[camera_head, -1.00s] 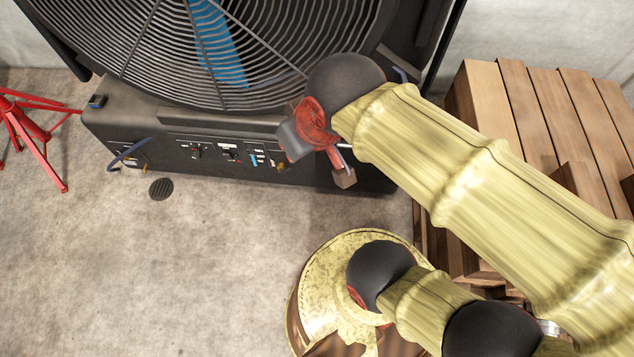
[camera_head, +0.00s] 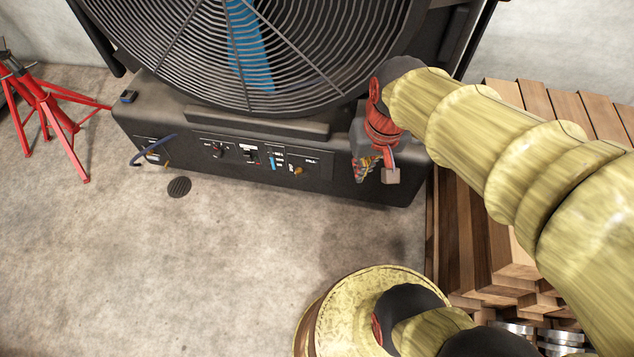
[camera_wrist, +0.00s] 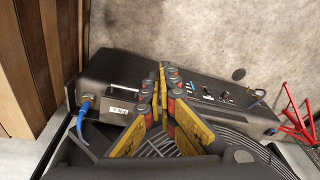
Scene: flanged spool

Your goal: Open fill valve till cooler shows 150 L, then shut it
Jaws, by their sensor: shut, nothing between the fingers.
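The cooler (camera_head: 330,176) is a large black unit with a round fan grille above a low base. On its front panel, a small blue level strip (camera_head: 272,162) shows, too small to read. To its right, a small brass-orange valve handle (camera_head: 298,170) sits by a label that seems to read FILL. My gripper (camera_head: 362,172) is right of that handle and apart from it, in front of the base's right part. In the wrist view my gripper's fingers (camera_wrist: 161,72) are together and empty, over the cooler's base (camera_wrist: 188,82).
Stacked wooden planks (camera_head: 510,235) stand right of the cooler. A red stand (camera_head: 50,110) is at the left, and a floor drain (camera_head: 179,187) lies in front. A blue hose fitting (camera_wrist: 84,106) and a white label (camera_wrist: 119,111) show in the wrist view.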

